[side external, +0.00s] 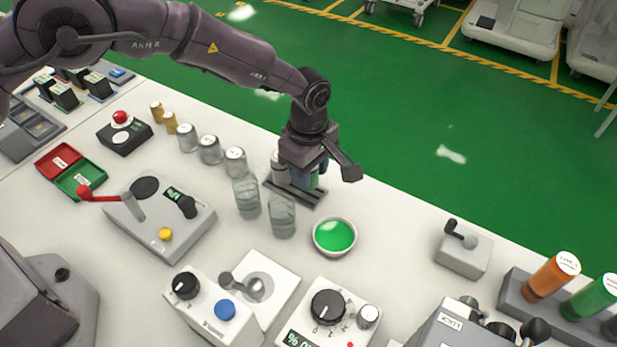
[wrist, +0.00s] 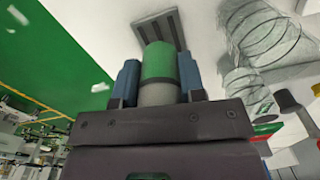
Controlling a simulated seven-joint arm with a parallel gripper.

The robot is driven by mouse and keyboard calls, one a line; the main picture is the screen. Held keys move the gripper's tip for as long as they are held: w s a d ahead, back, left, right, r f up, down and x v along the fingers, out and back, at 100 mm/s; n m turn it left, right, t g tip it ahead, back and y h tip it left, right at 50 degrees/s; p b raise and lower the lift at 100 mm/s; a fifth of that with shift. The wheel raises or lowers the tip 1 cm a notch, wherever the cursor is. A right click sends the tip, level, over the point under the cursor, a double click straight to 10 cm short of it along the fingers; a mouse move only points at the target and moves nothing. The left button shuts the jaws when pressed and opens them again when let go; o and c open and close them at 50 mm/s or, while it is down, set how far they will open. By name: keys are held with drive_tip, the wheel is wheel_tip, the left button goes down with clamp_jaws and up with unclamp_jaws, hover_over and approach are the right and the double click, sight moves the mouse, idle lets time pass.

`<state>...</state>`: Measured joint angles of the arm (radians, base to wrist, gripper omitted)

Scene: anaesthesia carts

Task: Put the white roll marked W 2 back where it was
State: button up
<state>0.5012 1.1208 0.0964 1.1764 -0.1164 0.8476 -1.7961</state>
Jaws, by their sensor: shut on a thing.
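My gripper (side external: 312,182) points down over a dark slotted rack (side external: 318,200) on the white table. Its blue fingers (wrist: 160,82) are shut on a green and grey cylinder (wrist: 159,65); a bit of green also shows between them in the side view. The slotted rack lies just beyond the cylinder's far end in the wrist view (wrist: 146,32); I cannot tell whether they touch. A pale grey roll (side external: 279,163) stands at the rack's left, partly hidden by my gripper. Several whitish rolls (side external: 210,150) stand in a row further left. No W 2 mark is readable.
Two clear ribbed cylinders (side external: 247,195) stand close in front of the rack. A bowl of green stuff (side external: 335,237) is just to its right front. A lever box (side external: 160,220) stands left and a dial box (side external: 325,312) stands in front. The table's back edge is near.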

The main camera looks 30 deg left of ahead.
drive_tip(key=shift+f, duration=1.3)
drive_tip(key=shift+f, duration=0.15)
drive_tip(key=o, duration=0.9)
wheel_tip(320, 180, up, 12)
drive_tip(key=shift+r, duration=0.2)
